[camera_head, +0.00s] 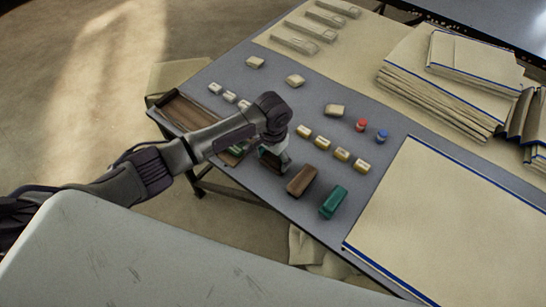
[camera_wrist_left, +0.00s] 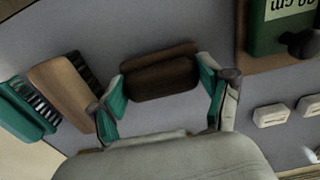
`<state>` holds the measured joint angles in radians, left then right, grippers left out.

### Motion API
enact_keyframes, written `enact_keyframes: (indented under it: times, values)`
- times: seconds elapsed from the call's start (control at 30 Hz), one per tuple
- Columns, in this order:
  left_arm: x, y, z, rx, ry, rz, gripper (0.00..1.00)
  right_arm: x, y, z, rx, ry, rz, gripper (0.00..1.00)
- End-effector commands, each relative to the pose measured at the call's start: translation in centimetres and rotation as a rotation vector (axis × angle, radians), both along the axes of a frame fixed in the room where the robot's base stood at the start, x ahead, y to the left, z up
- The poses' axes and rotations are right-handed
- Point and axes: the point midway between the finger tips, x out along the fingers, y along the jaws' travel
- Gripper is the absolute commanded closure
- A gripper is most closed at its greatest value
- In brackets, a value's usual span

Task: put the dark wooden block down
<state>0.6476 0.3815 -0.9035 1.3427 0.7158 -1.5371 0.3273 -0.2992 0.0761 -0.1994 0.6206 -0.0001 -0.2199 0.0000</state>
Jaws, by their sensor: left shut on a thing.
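The dark wooden block (camera_wrist_left: 158,72) sits between the two teal-padded fingers of my left gripper (camera_wrist_left: 161,80) in the left wrist view. The gripper is shut on it. In the head view my left gripper (camera_head: 274,160) is over the near edge of the grey table, left of a brown brush (camera_head: 302,180). There the arm and fingers hide most of the block. I cannot tell whether the block touches the table. My right gripper is not in view.
A green brush (camera_head: 334,202) lies beside the brown one. Folded cloth (camera_head: 450,215) covers the right side.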

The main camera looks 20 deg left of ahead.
Motion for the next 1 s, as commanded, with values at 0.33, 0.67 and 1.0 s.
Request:
enact_keyframes:
  times: [0.33,0.67,1.0]
  values:
    - [0.0,0.0,-0.2,0.0,0.0,0.0,0.0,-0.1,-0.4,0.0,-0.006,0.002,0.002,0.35]
    - [0.1,0.0,0.7,-0.001,-0.002,-0.001,0.0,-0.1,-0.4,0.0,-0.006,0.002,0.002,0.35]
    - [0.1,0.0,7.6,-0.002,-0.005,-0.001,0.0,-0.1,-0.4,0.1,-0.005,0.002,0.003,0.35]
